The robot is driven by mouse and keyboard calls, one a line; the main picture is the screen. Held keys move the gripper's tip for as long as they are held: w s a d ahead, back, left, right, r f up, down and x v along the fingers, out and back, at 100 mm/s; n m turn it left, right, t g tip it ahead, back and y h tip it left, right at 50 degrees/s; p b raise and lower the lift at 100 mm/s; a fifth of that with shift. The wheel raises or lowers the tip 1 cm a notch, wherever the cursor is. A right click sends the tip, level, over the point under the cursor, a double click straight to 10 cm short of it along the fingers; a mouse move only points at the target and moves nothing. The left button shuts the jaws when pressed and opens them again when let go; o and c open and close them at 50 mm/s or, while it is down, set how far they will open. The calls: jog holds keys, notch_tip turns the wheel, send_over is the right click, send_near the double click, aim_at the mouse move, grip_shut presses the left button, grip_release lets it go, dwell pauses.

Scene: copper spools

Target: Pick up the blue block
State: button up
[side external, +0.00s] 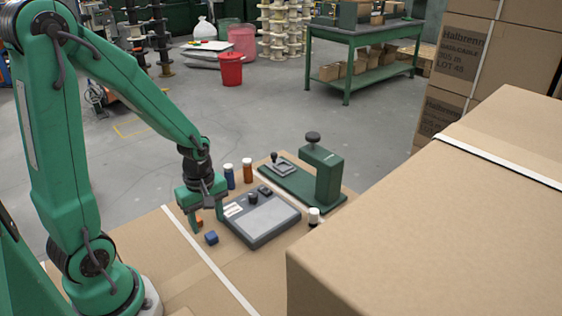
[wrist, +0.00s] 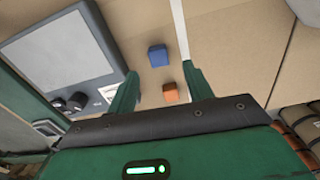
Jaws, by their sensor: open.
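The blue block (side external: 211,238) sits on the cardboard surface, just left of the grey scale. It also shows in the wrist view (wrist: 158,56), beyond my fingertips and apart from them. An orange block (side external: 199,221) lies close by; in the wrist view it (wrist: 170,93) is between my two fingers. My gripper (side external: 204,221) points down above the cardboard beside the blocks. In the wrist view my gripper (wrist: 157,82) has its two green fingers spread, with nothing clamped. Whether the fingers touch the orange block cannot be told.
A grey scale (side external: 260,218) stands right of the blue block. Behind it are a blue bottle (side external: 229,177), an orange bottle (side external: 247,171) and a green press (side external: 321,175). A white-capped jar (side external: 314,215) stands right. A large carton (side external: 430,240) fills the right foreground. Bare cardboard lies in front.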

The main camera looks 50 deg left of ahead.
aim_at(210, 234)
jog(key=shift+f, duration=2.3)
jog(key=c, duration=1.1)
